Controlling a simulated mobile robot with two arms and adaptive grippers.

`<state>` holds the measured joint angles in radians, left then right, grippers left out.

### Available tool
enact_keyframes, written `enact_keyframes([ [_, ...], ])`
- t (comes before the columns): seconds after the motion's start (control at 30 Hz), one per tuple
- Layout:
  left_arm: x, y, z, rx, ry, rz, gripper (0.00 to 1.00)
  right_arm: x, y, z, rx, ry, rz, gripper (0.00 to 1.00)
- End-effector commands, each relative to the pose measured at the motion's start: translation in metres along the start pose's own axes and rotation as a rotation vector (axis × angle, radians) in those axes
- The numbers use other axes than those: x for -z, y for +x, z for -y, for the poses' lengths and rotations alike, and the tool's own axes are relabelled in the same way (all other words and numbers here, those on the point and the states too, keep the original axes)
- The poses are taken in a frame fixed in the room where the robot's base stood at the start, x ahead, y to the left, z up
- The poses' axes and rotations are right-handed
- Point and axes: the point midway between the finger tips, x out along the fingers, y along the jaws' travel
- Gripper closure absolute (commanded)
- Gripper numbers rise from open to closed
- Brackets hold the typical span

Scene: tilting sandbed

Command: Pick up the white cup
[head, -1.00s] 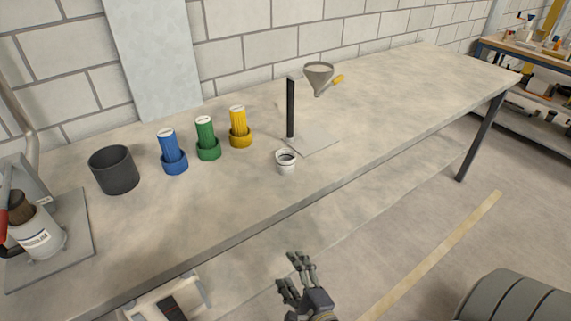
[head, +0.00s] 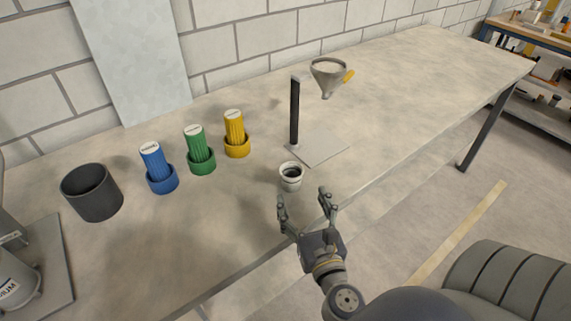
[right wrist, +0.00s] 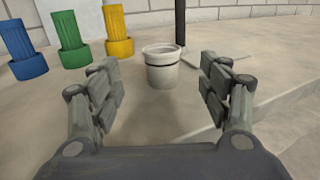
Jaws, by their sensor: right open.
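The white cup (head: 291,177) stands upright on the table in front of the funnel stand. It has a dark band below its rim. In the right wrist view the cup (right wrist: 161,68) is centred between the fingers, a little beyond their tips. My right gripper (head: 302,200) is open and empty, with its fingers pointing at the cup from the near side. The right wrist view shows the open fingers (right wrist: 160,82) on either side, apart from the cup. My left gripper is not in view.
The funnel stand (head: 319,148) with its funnel (head: 327,76) is just behind the cup. Blue (head: 157,168), green (head: 199,150) and yellow (head: 236,134) ribbed cylinders sit in holders to the left. A dark grey pot (head: 92,193) is further left. The table's right part is clear.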

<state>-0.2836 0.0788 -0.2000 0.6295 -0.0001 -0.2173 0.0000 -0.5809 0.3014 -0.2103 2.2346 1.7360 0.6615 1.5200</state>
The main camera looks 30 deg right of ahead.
Motion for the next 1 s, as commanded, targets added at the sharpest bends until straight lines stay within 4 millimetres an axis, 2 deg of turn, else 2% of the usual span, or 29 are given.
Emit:
enact_keyframes([
  [0.1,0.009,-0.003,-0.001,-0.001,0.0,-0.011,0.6,-0.003,0.007,0.0,0.0,0.007,0.002,0.29],
  [0.17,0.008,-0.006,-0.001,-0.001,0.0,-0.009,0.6,-0.004,0.015,0.0,0.0,0.006,0.003,0.29],
  [0.27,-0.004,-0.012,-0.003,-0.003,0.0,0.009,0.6,-0.005,0.032,0.0,0.001,0.005,0.004,0.29],
  [0.4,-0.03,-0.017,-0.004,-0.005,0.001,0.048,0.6,-0.003,0.049,0.0,0.0,0.005,0.003,0.29],
  [0.53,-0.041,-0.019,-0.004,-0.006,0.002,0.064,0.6,-0.002,0.057,0.0,0.0,0.004,0.002,0.29],
  [0.67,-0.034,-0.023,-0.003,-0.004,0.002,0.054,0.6,-0.002,0.07,0.001,0.0,0.003,0.003,0.29],
  [0.9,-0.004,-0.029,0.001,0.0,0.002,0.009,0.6,0.001,0.102,0.002,0.001,0.003,0.002,0.29],
  [1.0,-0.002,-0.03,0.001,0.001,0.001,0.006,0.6,0.002,0.107,0.003,0.0,0.004,0.001,0.29],
])
